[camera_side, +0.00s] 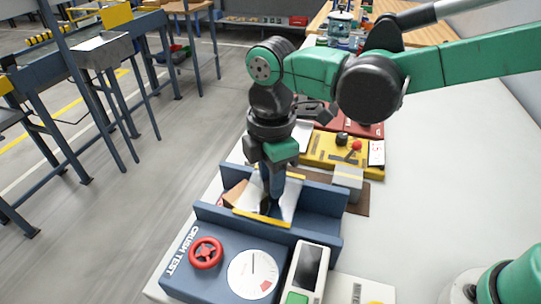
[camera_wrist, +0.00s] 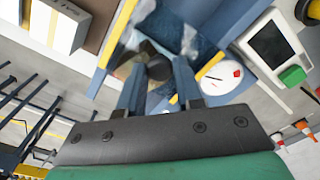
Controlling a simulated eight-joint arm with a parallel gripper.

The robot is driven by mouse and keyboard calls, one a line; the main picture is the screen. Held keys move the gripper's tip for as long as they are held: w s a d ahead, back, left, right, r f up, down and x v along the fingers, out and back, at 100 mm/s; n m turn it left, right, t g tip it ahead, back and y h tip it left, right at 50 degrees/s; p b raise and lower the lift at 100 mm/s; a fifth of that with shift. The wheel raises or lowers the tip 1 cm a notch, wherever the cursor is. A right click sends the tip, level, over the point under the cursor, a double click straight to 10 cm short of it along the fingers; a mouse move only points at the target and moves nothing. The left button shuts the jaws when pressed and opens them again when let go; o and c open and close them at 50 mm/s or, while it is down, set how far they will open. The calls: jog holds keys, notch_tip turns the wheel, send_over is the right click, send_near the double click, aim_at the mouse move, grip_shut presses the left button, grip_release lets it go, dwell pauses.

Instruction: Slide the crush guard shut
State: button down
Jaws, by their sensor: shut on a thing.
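The crush guard (camera_side: 290,203) is a clear panel with yellow edge strips. It sits across the blue channel of the crush tester (camera_side: 215,262), which carries a red handwheel and a round dial. My gripper (camera_side: 268,200) points down at the guard. In the wrist view my gripper (camera_wrist: 157,68) has its two fingers on either side of a dark round knob, which appears to belong to the guard (camera_wrist: 172,102). It is shut on that knob. The fingers hide part of the knob, and the guard's exact place along the channel is hard to tell.
A handheld device with a green button (camera_side: 308,268) stands at the tester's front right. A grey-white block (camera_side: 348,180) is by the channel's right end. The white bench top (camera_side: 440,150) is clear at right.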

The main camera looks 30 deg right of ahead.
jog(key=w+a, duration=0.3)
jog(key=shift+w+a, duration=0.2)
jog(key=shift+a, duration=0.05)
jog(key=c, duration=0.6)
grip_release()
jog(key=shift+r, duration=2.8)
jog(key=s+d+m+t, duration=0.2)
jog(key=d+m, duration=0.4)
jog(key=d, duration=0.1)
jog(key=s+d+f+m+t, duration=0.1)
jog(key=s+d+m+t, duration=0.1)
jog(key=d+m, duration=0.4)
jog(key=s+d+f+m+t, duration=0.1)
jog(key=s+d+m+t, duration=0.2)
jog(key=d+m, duration=0.3)
jog(key=shift+s+d, duration=0.15)
jog(key=shift+d, duration=1.4)
